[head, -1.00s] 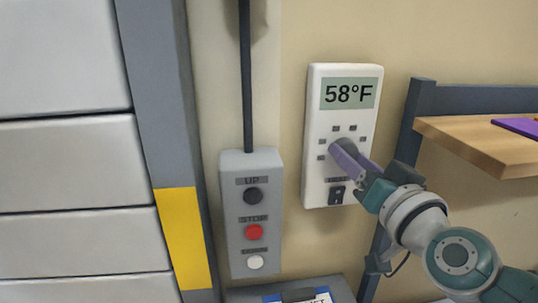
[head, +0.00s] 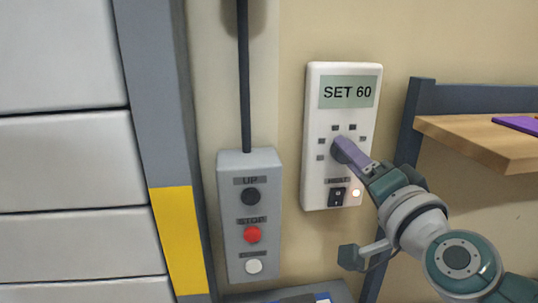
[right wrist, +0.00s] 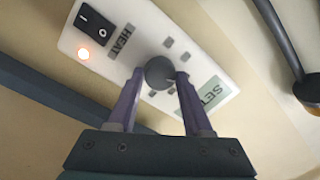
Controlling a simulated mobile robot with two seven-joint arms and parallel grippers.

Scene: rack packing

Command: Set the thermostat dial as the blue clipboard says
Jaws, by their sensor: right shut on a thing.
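The white thermostat (head: 314,180) is on the wall right of the middle in the head view. Its display (head: 348,92) reads "SET 60". An orange light (head: 356,193) glows beside the HEAT switch (head: 337,197). My right gripper (head: 345,148) is at the round grey dial (right wrist: 160,72), with its purple fingers on either side of it, shut on it. My left gripper is not in view.
A grey control box (head: 232,215) with UP, STOP and a lower white button hangs left of the thermostat. A wooden shelf (head: 480,140) with a purple item (head: 518,124) juts out at the right. A slatted door (head: 60,160) fills the left.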

